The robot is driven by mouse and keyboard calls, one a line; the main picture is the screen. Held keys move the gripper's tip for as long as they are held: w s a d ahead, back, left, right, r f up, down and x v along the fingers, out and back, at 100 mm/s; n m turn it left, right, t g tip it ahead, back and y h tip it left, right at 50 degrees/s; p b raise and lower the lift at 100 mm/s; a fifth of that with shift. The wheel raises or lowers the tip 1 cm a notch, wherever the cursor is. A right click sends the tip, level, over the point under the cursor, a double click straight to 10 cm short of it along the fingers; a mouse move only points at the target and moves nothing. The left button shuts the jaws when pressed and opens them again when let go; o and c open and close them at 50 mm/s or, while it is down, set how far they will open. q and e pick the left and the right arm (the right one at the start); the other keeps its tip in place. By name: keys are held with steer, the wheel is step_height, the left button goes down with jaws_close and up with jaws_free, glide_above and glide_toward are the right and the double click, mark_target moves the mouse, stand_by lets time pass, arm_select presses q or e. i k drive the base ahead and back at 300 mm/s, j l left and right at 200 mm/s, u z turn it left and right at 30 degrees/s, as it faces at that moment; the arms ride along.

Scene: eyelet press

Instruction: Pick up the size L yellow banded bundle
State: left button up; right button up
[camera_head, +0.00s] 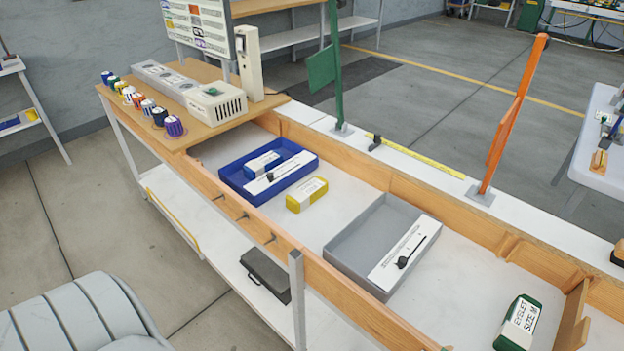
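A yellow bundle with a white band (307,195) lies on the white bench surface between the blue tray (232,186) and the grey tray (345,262). It is outside both trays, and its size marking is too small to read. A blue bundle with a white band (262,165) lies in the blue tray. A green bundle with a white band (518,325) lies at the lower right; its band seems to read "EYELET SIZE M". Neither of my grippers is in view.
Wooden side boards (340,155) wall in the bench surface. Each tray also holds a white card with a black tool. Several coloured spools (173,126) stand on the left shelf. Green (322,68) and orange (510,110) posts rise behind. Bare surface lies right of the grey tray.

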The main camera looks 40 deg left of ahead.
mark_target(298, 200)
steer(key=j+z, duration=0.15)
steer(key=j, duration=1.1)
steer(key=k+j+z, duration=0.1)
steer(key=j, duration=1.15)
